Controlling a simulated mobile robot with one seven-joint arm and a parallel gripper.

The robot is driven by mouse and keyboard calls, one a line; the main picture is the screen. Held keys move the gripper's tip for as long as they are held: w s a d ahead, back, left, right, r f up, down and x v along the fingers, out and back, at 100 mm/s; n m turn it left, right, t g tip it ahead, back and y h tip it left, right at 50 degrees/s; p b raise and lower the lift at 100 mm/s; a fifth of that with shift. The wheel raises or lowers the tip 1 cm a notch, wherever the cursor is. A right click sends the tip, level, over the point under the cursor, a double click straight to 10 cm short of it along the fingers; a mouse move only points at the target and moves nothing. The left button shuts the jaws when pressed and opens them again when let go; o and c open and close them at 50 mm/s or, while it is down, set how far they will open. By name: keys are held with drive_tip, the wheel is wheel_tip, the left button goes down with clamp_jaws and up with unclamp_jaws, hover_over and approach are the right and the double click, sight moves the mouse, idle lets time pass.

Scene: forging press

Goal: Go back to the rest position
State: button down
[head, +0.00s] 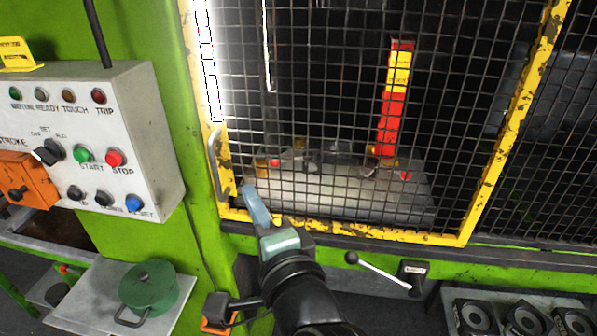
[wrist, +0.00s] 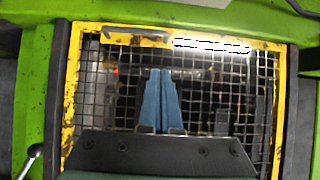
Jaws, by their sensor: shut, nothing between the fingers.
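My gripper (head: 255,205) is in front of the lower left part of the yellow-framed mesh guard door (head: 462,222), near its grey handle (head: 218,165). In the wrist view my gripper (wrist: 161,72) has its two blue fingers side by side, tips together, with nothing between them. The mesh door also fills the wrist view (wrist: 71,95), with its handle (wrist: 135,36) near the top edge. In the head view the door stands across the press opening. I cannot tell whether the fingers touch it.
A control box (head: 130,130) with buttons is at left. A green lidded pot (head: 150,285) stands on a grey shelf below it. A lever with a black knob (head: 352,258) sticks out under the door, right of my arm. A tray of dark parts (head: 480,318) is at lower right.

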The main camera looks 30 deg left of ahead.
drive_tip(key=w+d+r+n+t+h+b, duration=0.1)
drive_tip(key=w+d+r+n+t+h, duration=0.15)
drive_tip(key=d+r+t, duration=0.45)
drive_tip(key=w+d+r+n+t+h+b, duration=0.1)
drive_tip(key=w+d+r+n+t+h, duration=0.15)
drive_tip(key=d+r, duration=0.5)
drive_tip(key=s+d+r+n+t+h, duration=0.1)
drive_tip(key=s+d+r+t+h, duration=0.2)
drive_tip(key=r, duration=0.4)
drive_tip(key=s+d+r+n+t+h+b, duration=0.1)
drive_tip(key=s+d+r+t+h, duration=0.3)
drive_tip(key=s+d+r+h, duration=0.2)
drive_tip(key=shift+d+r+h, duration=0.3)
drive_tip(key=shift+d+r, duration=0.4)
drive_tip(key=shift+r, duration=0.25)
